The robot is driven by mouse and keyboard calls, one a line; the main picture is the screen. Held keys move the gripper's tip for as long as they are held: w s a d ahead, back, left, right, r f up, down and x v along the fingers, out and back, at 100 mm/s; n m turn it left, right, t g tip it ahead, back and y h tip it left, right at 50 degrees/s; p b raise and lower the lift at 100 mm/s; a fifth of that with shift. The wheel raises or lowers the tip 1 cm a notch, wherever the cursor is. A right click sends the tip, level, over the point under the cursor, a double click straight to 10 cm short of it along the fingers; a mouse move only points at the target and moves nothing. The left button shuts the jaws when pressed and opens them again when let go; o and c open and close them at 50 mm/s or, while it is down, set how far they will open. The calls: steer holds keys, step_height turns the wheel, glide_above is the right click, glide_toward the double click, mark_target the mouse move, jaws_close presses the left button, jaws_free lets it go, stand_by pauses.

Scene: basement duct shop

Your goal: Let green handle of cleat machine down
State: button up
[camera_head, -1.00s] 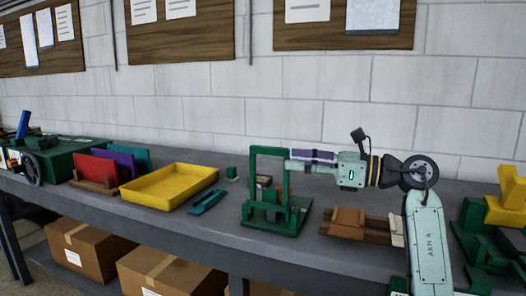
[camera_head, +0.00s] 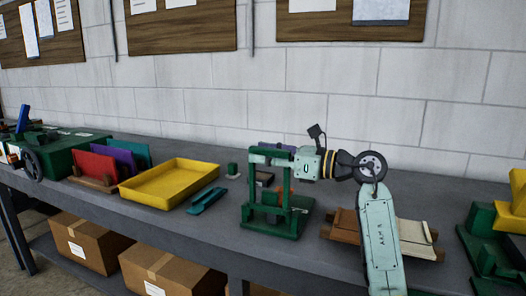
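The cleat machine (camera_head: 276,224) is the green upright frame on a green base at the middle of the bench. Its green handle (camera_head: 262,155) shows as a raised bar across the top of the frame. My gripper (camera_head: 274,149) reaches in from the right at the height of this bar, with purple finger parts showing just behind and above it. The fingers overlap the bar in this view. I cannot tell whether they touch it or how far apart they are, since the bar and the gripper body hide the fingertips.
A yellow tray (camera_head: 170,185) and a teal piece (camera_head: 207,200) lie left of the machine. A brown wooden piece (camera_head: 346,226) lies right of it, partly behind my arm. A green and yellow machine (camera_head: 500,230) stands far right. Boxes (camera_head: 88,243) sit below the bench.

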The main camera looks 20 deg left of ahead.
steer(key=shift+a, duration=0.3)
steer(key=shift+c, duration=0.6)
jaws_close()
